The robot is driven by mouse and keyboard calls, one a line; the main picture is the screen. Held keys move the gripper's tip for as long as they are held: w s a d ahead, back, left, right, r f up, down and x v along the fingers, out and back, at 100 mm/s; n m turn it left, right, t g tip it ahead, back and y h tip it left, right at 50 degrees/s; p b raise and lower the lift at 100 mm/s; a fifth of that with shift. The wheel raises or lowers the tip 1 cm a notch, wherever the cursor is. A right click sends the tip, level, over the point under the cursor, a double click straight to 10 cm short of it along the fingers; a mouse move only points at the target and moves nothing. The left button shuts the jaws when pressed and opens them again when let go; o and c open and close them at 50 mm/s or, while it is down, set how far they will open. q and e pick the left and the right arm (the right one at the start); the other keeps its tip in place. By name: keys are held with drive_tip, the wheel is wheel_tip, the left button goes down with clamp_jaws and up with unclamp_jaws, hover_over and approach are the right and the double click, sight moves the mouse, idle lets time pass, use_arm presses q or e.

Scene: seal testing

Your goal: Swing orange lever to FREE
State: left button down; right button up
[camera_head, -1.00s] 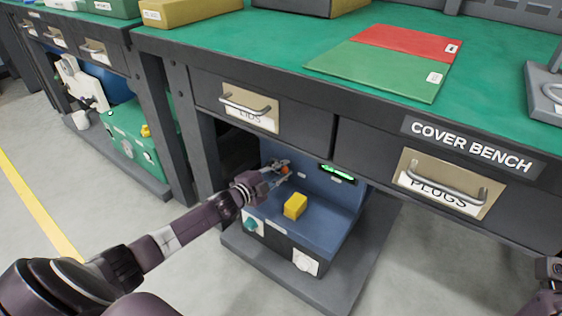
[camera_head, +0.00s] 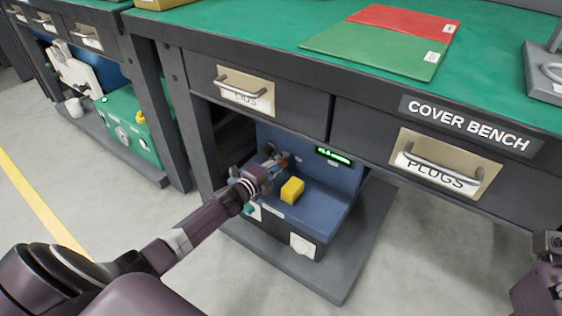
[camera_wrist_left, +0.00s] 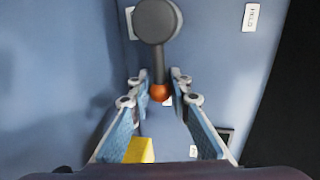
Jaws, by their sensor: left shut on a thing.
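The orange lever is a dark shaft with an orange ball knob (camera_wrist_left: 160,92), hanging from a round dark pivot (camera_wrist_left: 155,20) on the blue panel in the left wrist view. The ball sits between the fingertips of my left gripper (camera_wrist_left: 159,88), shut on it. In the head view my left gripper (camera_head: 274,160) is at the blue test machine (camera_head: 325,205) under the bench, and the lever is mostly hidden by its fingers. A HOLD label (camera_wrist_left: 251,17) is right of the pivot; other labels are unreadable. At the right edge, my right gripper (camera_head: 548,244) shows only partly.
A yellow block (camera_head: 292,190) stands on the machine's ledge, close to my left gripper. A lit green display (camera_head: 333,156) is to the right. The bench's drawers, LIDS (camera_head: 245,98) and PLUGS (camera_head: 440,178), overhang the machine. The floor in front is clear.

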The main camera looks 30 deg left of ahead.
use_arm(q)
drive_tip(key=shift+d+f, duration=0.1)
drive_tip(key=shift+d, duration=0.05)
drive_tip(key=c, duration=2)
unclamp_jaws()
drive_tip(key=shift+s, duration=0.65)
drive_tip(key=v, duration=1)
drive_tip(key=shift+s+r, duration=0.2)
drive_tip(key=shift+s, duration=0.1)
